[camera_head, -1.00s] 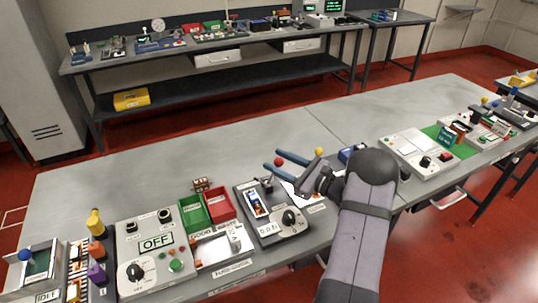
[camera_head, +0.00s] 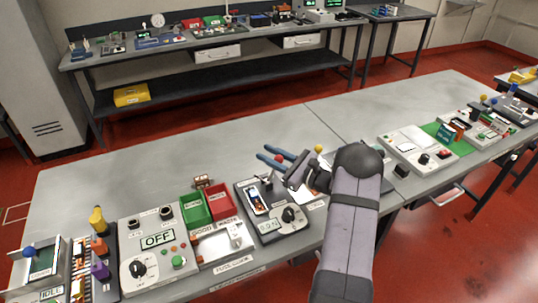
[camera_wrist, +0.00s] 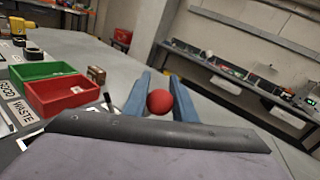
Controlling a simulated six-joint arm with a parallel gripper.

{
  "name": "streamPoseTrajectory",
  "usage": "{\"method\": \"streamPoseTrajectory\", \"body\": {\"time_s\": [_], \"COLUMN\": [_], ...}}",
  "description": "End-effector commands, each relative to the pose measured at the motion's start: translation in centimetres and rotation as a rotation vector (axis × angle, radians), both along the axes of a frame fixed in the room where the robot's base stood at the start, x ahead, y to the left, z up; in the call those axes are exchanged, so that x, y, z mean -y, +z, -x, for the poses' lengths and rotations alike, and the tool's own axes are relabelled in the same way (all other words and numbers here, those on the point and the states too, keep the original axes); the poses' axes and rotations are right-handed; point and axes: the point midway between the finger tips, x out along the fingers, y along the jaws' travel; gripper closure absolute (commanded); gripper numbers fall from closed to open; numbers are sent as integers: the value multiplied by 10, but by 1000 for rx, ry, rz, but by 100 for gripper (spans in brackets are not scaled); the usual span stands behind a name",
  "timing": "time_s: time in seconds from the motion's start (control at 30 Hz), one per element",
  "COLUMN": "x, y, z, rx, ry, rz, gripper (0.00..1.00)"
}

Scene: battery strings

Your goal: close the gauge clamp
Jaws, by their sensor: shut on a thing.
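The gauge clamp (camera_head: 282,235) is a grey unit on the front bench, with a small display, a black dial and a part lying in a slot. Its lever rises to a red ball knob (camera_head: 279,158), which also shows in the wrist view (camera_wrist: 159,101). My gripper (camera_head: 272,155) has two blue fingers, one on each side of the red knob, and is shut on it. In the wrist view the fingers (camera_wrist: 158,95) flank the knob. My wrist hides part of the clamp's right side.
A green bin (camera_head: 195,209) and a red bin (camera_head: 221,201) stand left of the clamp. A grey box reading OFF (camera_head: 140,268) is further left. A yellow knob (camera_head: 319,149) stands just behind my gripper.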

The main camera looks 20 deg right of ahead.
Motion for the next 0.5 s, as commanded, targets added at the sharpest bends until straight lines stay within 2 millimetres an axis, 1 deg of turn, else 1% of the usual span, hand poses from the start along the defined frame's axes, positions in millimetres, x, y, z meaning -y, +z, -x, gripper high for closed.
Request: {"method": "streamPoseTrajectory", "body": {"time_s": [0.27,0.5], "x": [-5,-17], "y": [0,1], "z": [0,0], "rx": [0,1], "ry": [1,2], "rz": [45,182], "gripper": [100,100]}}
